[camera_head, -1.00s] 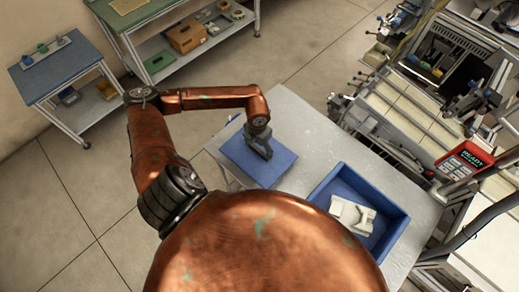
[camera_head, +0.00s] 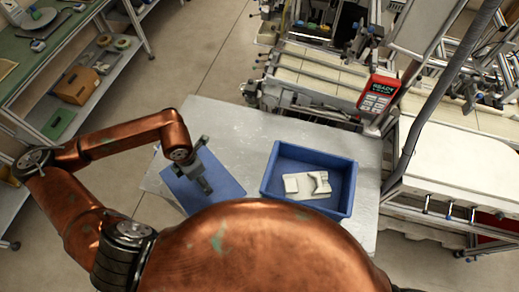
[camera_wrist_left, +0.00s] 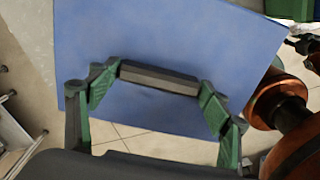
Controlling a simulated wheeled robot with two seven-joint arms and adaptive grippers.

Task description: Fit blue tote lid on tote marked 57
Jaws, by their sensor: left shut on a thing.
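The blue lid (camera_head: 226,188) is a flat panel at the left side of the grey table. It fills much of the left wrist view (camera_wrist_left: 165,35), with a dark grey bar-shaped handle (camera_wrist_left: 158,79) on it. My left gripper (camera_head: 203,181) is shut on the lid at this handle, one green finger at each end. I cannot tell whether the lid touches the table. The open blue tote (camera_head: 341,190) stands to the right, with white parts (camera_head: 308,184) inside. No number is readable on it. My right gripper is not in view.
The grey table (camera_head: 232,123) has bare surface behind the lid and tote. A machine with a red panel (camera_head: 379,93) stands behind the table. A white-topped bench (camera_head: 455,165) is at the right, and a green-topped shelf (camera_head: 50,45) at the far left.

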